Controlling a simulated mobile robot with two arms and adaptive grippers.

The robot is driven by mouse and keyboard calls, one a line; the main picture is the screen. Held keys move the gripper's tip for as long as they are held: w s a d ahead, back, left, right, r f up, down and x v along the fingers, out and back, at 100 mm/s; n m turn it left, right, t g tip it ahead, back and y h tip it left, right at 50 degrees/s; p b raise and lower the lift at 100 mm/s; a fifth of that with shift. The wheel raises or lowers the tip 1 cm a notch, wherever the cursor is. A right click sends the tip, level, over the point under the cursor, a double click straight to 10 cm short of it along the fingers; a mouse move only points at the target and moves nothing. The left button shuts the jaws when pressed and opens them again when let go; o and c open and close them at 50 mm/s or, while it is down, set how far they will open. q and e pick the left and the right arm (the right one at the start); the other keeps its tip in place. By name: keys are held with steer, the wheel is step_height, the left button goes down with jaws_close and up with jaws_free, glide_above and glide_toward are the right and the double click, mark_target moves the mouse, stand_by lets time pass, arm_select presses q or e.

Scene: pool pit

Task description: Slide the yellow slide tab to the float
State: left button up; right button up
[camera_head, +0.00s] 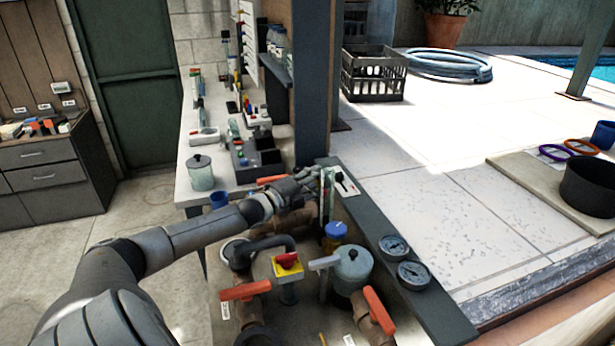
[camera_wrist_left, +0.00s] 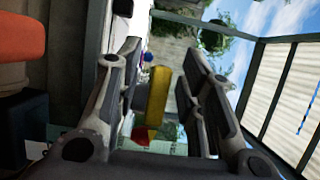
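My left gripper (camera_head: 318,180) reaches from the left to a slim upright greenish gauge (camera_head: 328,204) behind the pump fittings. In the left wrist view the left gripper (camera_wrist_left: 161,60) is open, one finger on each side. A yellow tab (camera_wrist_left: 157,95) shows between the fingers, with a gap visible to the right finger; whether it touches the left finger I cannot tell. A small red piece (camera_wrist_left: 141,135) shows below the yellow tab; whether it is the float I cannot tell. In the head view the tab is hidden by the gripper. My right gripper is in neither view.
A white plate with a black lever (camera_head: 344,183) stands close right of the gripper. Orange-handled valves (camera_head: 246,290), a grey lidded pot (camera_head: 353,268), a blue-capped part (camera_head: 335,231) and two gauges (camera_head: 394,247) crowd the pit in front.

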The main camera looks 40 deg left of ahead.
arm_select(q)
steer(key=s+a, duration=0.1)
steer(key=s, duration=1)
steer(key=shift+s, duration=0.4)
stand_by(0.5)
